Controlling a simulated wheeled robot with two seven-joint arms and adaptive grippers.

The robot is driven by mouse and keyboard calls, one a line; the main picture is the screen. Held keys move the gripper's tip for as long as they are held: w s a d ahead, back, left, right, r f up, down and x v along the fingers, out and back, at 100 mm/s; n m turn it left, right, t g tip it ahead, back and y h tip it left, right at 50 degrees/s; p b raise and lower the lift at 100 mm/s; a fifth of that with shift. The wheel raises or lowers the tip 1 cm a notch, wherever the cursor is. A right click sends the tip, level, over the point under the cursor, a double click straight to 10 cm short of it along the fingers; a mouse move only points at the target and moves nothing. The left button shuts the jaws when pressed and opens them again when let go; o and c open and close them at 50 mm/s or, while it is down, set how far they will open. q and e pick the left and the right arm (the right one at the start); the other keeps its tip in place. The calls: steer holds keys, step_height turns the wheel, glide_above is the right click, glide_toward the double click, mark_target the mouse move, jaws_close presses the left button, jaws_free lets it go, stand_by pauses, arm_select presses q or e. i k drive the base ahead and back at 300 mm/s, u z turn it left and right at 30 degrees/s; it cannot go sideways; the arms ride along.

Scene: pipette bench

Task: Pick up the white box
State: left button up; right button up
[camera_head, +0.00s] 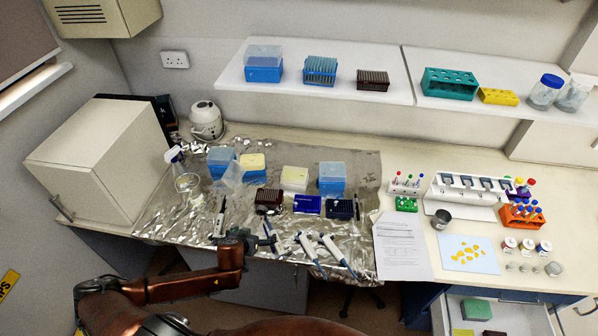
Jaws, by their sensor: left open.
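A small white, slightly cream box (294,178) sits on the foil-covered part of the bench, between blue tip boxes. It is upright, and nothing holds it. My left gripper (258,238) is at the front edge of the foil, in front of the box and a little to its left, clearly apart from it. The gripper is small and dark in the head view; it is open and appears empty. My right gripper does not show.
Blue boxes with clear lids (332,185) and a dark red rack (269,199) stand near the white box. Pipettes (311,251) lie by the front edge. A large white cabinet (100,155) stands left; shelves (315,85) hang above. Papers (402,246) lie to the right.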

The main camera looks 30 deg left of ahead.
mark_target(297, 188)
steer(key=i, duration=1)
